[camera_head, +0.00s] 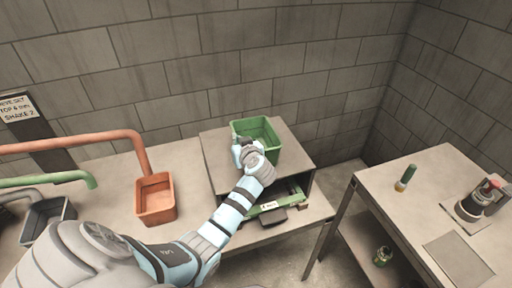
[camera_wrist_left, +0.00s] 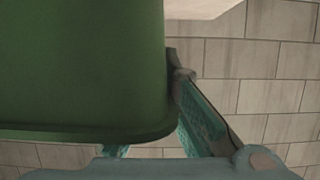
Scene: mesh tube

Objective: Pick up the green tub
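The green tub (camera_head: 264,134) is an open box with a rim, at or just above the top of the grey cabinet in the head view. Its green wall (camera_wrist_left: 80,65) fills the left half of the left wrist view. My left gripper (camera_head: 240,137) is at the tub's near left corner, partly over it. In the wrist view one teal finger (camera_wrist_left: 203,108) stands right beside the tub, its tip at the tub's edge. The other finger is mostly hidden behind the tub, so I cannot tell whether they grip it. My right gripper does not show.
The cabinet (camera_head: 217,153) has an open front with green and dark items below. An orange bin (camera_head: 155,199) and a dark bin (camera_head: 47,217) stand left under pipes. A separate table (camera_head: 390,190) at right holds a green-capped vial (camera_head: 406,177) and a device (camera_head: 472,205).

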